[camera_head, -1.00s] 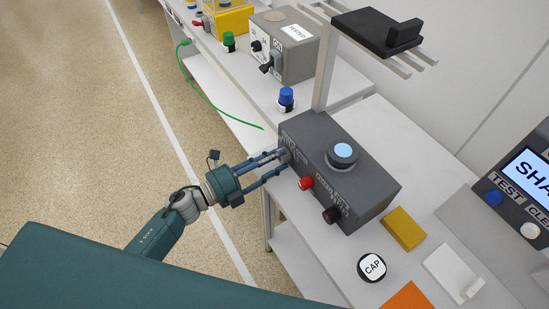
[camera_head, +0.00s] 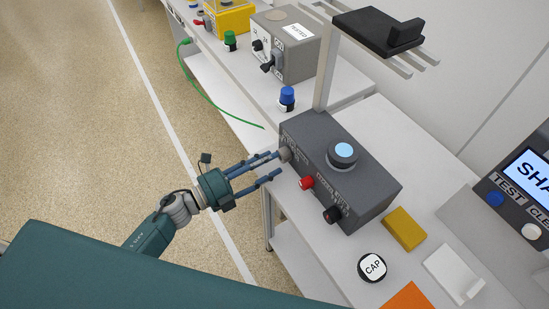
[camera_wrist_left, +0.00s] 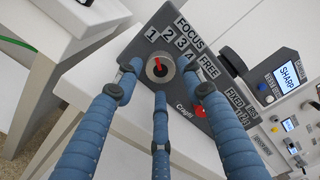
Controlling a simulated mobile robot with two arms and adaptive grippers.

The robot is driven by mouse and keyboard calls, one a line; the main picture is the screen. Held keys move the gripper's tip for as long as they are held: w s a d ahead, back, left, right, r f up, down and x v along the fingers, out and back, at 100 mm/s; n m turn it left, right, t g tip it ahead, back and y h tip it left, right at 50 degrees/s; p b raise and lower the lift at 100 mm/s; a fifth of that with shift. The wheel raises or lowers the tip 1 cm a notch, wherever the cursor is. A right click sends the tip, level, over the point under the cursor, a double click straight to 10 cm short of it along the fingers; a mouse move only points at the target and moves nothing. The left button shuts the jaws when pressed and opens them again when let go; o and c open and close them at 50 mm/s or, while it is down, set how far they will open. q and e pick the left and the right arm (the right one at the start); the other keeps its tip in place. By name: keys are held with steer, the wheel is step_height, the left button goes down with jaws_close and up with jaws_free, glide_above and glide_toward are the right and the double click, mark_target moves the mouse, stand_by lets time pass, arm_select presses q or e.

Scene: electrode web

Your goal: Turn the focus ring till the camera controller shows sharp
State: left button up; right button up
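The grey focus ring (camera_head: 287,154) is on the left face of the dark grey camera box (camera_head: 375,190). In the left wrist view the ring (camera_wrist_left: 160,68) has a red mark pointing up toward the numbers 1 and 2. My left gripper (camera_head: 277,164) is open, its three fingers (camera_wrist_left: 162,82) spread in front of the ring, which shows clear between them. The camera controller's screen (camera_head: 530,178) is partly cut off and shows "SHA"; in the left wrist view the screen (camera_wrist_left: 289,74) reads "SHARP". My right gripper is not in view.
A red knob (camera_head: 306,183) and a black knob (camera_head: 332,214) sit on the same box near the ring. A cap (camera_head: 372,267), a yellow block (camera_head: 404,229) and a white holder (camera_head: 453,272) lie on the bench. A grey box (camera_head: 284,50) stands further back.

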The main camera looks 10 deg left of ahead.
arm_select(q)
steer(key=v, duration=0.9)
steer(key=shift+s+a, duration=0.15)
steer(key=shift+a, duration=0.05)
steer(key=s+a+f+n+g+y, duration=0.1)
steer(key=s+a+f+n+y, duration=0.2)
steer(key=f+n, duration=0.5)
steer(key=a+f+n+y, duration=0.3)
steer(key=f+y, duration=0.1)
steer(key=f, duration=0.7)
steer(key=s+a+f+n+g+y, duration=0.15)
steer(key=a+f+n+y, duration=0.35)
steer(key=f, duration=0.5)
steer(key=s+d+f+n+g, duration=0.3)
steer(key=s+f+n+g, duration=0.35)
steer(key=s+f, duration=0.85)
steer(key=s+d+f+n+g, duration=0.1)
steer(key=s+d+f+n, duration=0.1)
steer(key=s, duration=0.6)
steer(key=s+d+f+n+g, duration=0.1)
steer(key=s+d+f+n, duration=0.1)
steer(key=s, duration=0.6)
steer(key=shift+s+f+n+g+y, duration=0.35)
steer(key=shift+n+g+y, duration=0.05)
steer(key=shift+n, duration=0.05)
